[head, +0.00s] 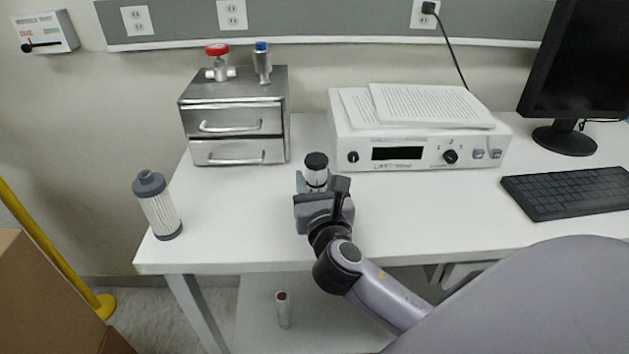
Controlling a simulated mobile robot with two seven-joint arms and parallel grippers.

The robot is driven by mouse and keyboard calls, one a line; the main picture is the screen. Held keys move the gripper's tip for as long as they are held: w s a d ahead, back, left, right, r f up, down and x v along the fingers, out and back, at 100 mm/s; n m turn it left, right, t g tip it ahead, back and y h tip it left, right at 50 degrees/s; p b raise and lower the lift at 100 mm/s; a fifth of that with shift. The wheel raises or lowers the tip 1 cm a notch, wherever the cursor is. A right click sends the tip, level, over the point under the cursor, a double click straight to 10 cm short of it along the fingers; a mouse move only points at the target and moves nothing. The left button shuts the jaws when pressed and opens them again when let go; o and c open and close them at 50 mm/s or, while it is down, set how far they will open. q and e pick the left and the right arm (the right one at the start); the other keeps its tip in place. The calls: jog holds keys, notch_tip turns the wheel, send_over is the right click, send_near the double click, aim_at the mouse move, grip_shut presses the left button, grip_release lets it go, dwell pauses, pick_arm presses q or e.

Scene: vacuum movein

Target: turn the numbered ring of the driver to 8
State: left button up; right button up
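A small upright cylinder with a black cap, a pale band with a small red mark and a grey lower part (316,168) is at the middle of the table; it looks like the driver. No numbers can be read on its band. My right gripper (322,187) is at it, coming from the front right. Its fingers and body hide the cylinder's lower part. I cannot tell whether the fingers touch the cylinder or are apart from it. My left gripper is not in view.
A steel two-drawer box (235,118) with valves on top stands back left. A white instrument (415,152) with knobs and papers stands back right. A grey-capped filter (158,208) stands near the left edge. A keyboard (570,192) lies right. The white table (230,225) is clear front left.

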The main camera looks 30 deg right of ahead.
jog(key=shift+s+d+m+g+h, duration=0.1)
jog(key=shift+d+m+g+h, duration=0.05)
jog(key=shift+m+g+h, duration=1.4)
jog(key=shift+t+h, duration=0.25)
jog(key=shift+t, duration=0.2)
jog(key=o, duration=1)
jog(key=shift+b+v, duration=0.45)
jog(key=shift+v, duration=3.2)
